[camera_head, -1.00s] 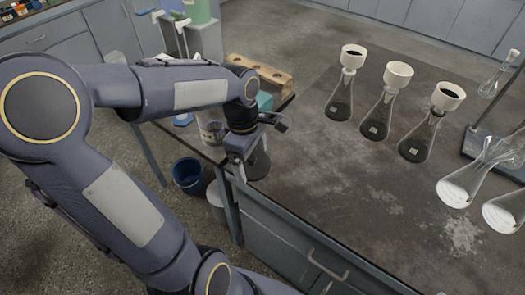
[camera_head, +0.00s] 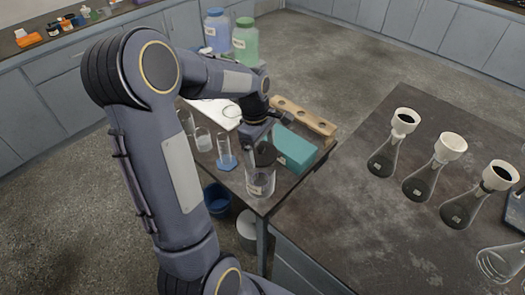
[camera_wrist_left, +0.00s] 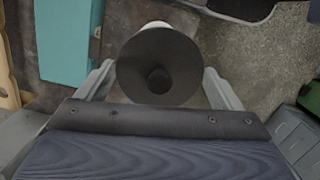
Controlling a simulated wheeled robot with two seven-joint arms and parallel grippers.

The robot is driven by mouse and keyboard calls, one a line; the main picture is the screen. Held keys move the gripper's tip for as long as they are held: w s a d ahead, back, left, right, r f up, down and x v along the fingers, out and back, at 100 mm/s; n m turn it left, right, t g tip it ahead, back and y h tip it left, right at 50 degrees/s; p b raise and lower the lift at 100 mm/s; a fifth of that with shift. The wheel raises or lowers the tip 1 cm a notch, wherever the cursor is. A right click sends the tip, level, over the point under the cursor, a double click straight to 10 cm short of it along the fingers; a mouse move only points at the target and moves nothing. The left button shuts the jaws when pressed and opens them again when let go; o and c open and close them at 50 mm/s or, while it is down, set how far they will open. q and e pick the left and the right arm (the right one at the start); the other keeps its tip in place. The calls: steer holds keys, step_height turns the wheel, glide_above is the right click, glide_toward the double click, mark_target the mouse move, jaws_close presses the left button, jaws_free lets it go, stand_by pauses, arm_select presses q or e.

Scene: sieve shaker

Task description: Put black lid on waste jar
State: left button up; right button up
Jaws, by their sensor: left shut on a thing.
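The black lid (camera_head: 264,154) is a dark disc held upright or tilted below my left gripper (camera_head: 262,134). In the left wrist view the lid (camera_wrist_left: 158,70) shows as a round black disc with a darker knob-like centre, between the two fingers of the left gripper (camera_wrist_left: 160,85). The clear waste jar (camera_head: 261,184) with a white label stands at the near corner of the side table. In the head view the lid overlaps the jar's upper part; whether they touch cannot be told. My right gripper is not in view.
A teal box (camera_head: 296,148) and a wooden rack (camera_head: 305,117) stand right of the jar. Glassware, including a blue-based cylinder (camera_head: 226,155), stands to its left. A blue bucket (camera_head: 217,198) is on the floor. Flasks with white funnels (camera_head: 447,150) stand on the dark bench.

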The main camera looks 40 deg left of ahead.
mark_target(260, 155)
arm_select(q)
steer(key=shift+w+a, duration=0.1)
steer(key=shift+a, duration=0.15)
steer(key=shift+f+b, duration=0.85)
steer(key=shift+f, duration=0.05)
steer(key=shift+f+b, duration=0.85)
steer(key=shift+f, duration=0.15)
steer(key=shift+f, duration=0.15)
steer(key=shift+f+b, duration=0.35)
steer(key=shift+f, duration=0.3)
stand_by(0.4)
steer(key=shift+r, duration=0.1)
stand_by(0.5)
steer(key=shift+f, duration=0.2)
stand_by(0.5)
steer(key=shift+f, duration=0.1)
stand_by(1.3)
